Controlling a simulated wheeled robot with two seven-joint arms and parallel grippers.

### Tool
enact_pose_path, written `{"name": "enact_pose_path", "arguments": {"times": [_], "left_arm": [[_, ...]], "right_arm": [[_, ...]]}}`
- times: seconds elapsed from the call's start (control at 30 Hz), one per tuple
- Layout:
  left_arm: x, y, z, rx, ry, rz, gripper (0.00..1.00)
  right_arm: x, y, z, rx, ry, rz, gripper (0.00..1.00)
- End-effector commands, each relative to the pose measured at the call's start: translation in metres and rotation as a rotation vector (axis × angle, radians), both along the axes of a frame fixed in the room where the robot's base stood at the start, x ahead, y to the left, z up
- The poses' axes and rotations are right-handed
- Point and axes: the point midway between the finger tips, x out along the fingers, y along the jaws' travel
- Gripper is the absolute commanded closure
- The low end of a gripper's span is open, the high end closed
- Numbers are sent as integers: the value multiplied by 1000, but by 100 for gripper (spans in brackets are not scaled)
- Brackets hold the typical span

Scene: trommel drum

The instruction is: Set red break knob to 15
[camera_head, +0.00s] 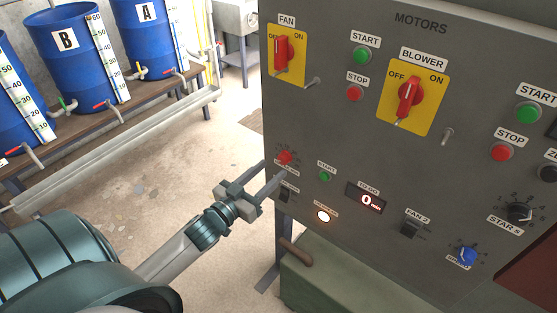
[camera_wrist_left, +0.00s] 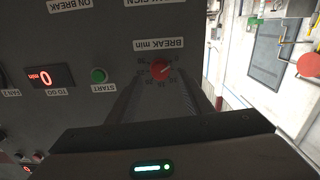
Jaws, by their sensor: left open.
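The red break knob (camera_head: 285,157) sits low on the left side of the grey control panel (camera_head: 340,130). In the left wrist view the red knob (camera_wrist_left: 160,71) shows upside down, with small numbers around it and a "BREAK min" label. I cannot read its setting. My left gripper (camera_head: 268,180) is open, its fingers pointing at the panel just below and left of the knob. In the left wrist view the fingers reach toward the knob, which sits between their tips; contact cannot be told. My right gripper is not in view.
A green start button (camera_head: 324,176), a red "0" display (camera_head: 371,200), a lit white button (camera_head: 324,215) and a blue knob (camera_head: 466,256) share the panel. Blue drums (camera_head: 70,50) stand on a rack at the left. Floor between is clear.

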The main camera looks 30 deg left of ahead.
Motion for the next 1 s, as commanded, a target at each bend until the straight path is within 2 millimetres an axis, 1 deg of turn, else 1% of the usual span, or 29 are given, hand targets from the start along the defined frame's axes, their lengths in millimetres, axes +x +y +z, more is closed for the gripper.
{"name": "enact_pose_path", "arguments": {"times": [0.03,0.1,0.3,0.5,0.77,0.8,0.97,1.0], "left_arm": [[9,-1,3,0,-1,0,54],[19,-1,3,0,-2,0,54],[40,-3,2,1,-2,0,54],[49,-4,1,0,-1,-1,54],[49,-4,0,0,0,-1,54],[49,-4,0,0,-1,-1,56],[49,-4,0,0,0,0,95],[49,-4,0,0,0,-1,95]], "right_arm": [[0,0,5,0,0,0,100],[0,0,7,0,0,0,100],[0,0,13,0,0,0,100],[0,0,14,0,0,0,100],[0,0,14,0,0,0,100],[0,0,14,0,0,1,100],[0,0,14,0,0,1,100],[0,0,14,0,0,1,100]]}}
